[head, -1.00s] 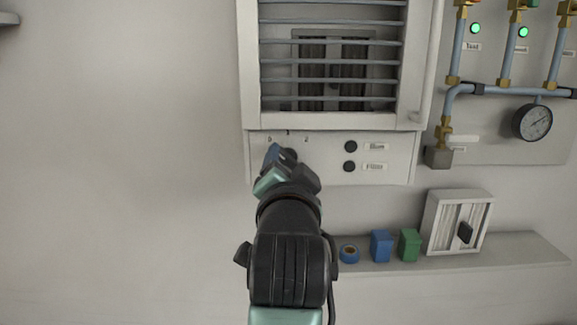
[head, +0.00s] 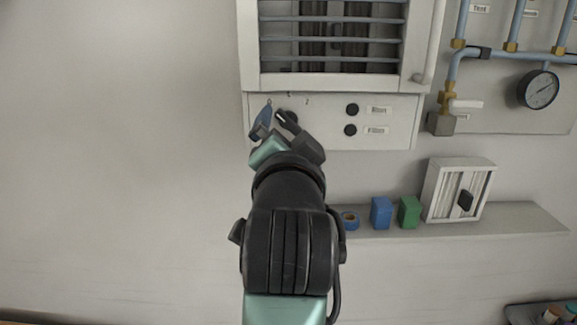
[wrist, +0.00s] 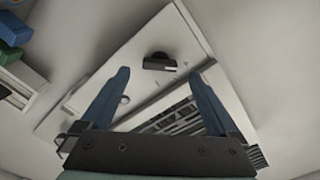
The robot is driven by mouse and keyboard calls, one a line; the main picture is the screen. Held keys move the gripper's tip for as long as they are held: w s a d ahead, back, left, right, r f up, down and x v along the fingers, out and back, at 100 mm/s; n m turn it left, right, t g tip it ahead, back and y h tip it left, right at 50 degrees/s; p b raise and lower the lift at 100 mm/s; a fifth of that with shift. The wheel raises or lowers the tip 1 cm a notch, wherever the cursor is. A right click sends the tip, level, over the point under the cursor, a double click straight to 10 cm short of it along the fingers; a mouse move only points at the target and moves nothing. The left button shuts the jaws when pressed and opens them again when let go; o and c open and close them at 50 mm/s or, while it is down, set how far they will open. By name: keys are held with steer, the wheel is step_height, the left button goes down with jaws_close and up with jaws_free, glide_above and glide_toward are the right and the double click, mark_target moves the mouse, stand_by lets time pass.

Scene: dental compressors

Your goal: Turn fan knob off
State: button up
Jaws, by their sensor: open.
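The fan knob (wrist: 158,63) is black with a raised bar grip. In the wrist view it shows on the pale control panel, beyond and between my two blue fingertips. My gripper (head: 275,116) is open and empty, in front of the panel's left part. In the head view it largely covers the knob, below the small position marks. In the wrist view my gripper (wrist: 159,73) has one finger on each side of the knob. I cannot tell whether either finger touches it, or which mark the knob points to.
Two black round controls (head: 352,109) with labels sit right of the knob on the same panel. A slatted grille (head: 330,40) is above. A shelf (head: 460,222) at lower right holds a blue roll, blue and green boxes and a framed filter. Pipes and a gauge (head: 538,89) are farther right.

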steer(key=s+b, duration=0.3)
steer(key=s, duration=0.6)
steer(key=shift+s, duration=0.4)
steer(key=s+r+n+t, duration=0.8)
steer(key=s+r+t, duration=0.1)
steer(key=r, duration=0.5)
steer(key=shift+s+n+b, duration=0.3)
steer(key=shift+s+n, duration=0.1)
steer(key=shift+s, duration=0.15)
